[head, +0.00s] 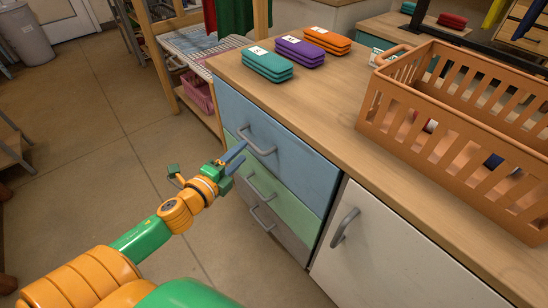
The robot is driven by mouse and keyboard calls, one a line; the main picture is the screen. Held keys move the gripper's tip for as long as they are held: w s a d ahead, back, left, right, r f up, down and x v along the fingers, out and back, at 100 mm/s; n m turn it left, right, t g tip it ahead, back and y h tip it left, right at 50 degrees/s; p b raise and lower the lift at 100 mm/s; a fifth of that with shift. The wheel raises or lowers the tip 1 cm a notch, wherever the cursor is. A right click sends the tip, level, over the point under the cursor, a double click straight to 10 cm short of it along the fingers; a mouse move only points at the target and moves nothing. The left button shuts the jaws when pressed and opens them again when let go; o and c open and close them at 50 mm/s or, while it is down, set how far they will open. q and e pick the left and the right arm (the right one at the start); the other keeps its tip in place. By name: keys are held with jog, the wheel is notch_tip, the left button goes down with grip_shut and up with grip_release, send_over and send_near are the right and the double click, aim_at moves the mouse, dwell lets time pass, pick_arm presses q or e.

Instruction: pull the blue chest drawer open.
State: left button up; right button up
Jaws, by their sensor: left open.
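The blue chest drawer (290,157) is the top drawer of the chest under the wooden counter. Its front sits flush, so it looks shut. Its grey bar handle (258,143) is on the front. My left gripper (243,153) is open, its fingers pointing at the handle from the lower left. The fingertips are close to the handle's left end; I cannot tell whether they touch it. Nothing shows between the fingers. My right gripper is not in view.
A green drawer (283,190) and a grey drawer (284,232) lie below, both with bar handles. A white cabinet door (385,255) is to the right. An orange basket (480,140) and folded cloth stacks stand on the counter (330,105). The floor to the left (85,150) is open.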

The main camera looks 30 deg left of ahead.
aim_at(249, 141)
pick_arm(q)
jog(key=w, duration=0.4)
jog(key=w+f, duration=0.1)
jog(key=w, duration=0.1)
jog(key=shift+a+b, duration=0.35)
jog(key=shift+a, duration=0.05)
grip_shut()
jog(key=shift+f, duration=0.1)
dwell(0.8)
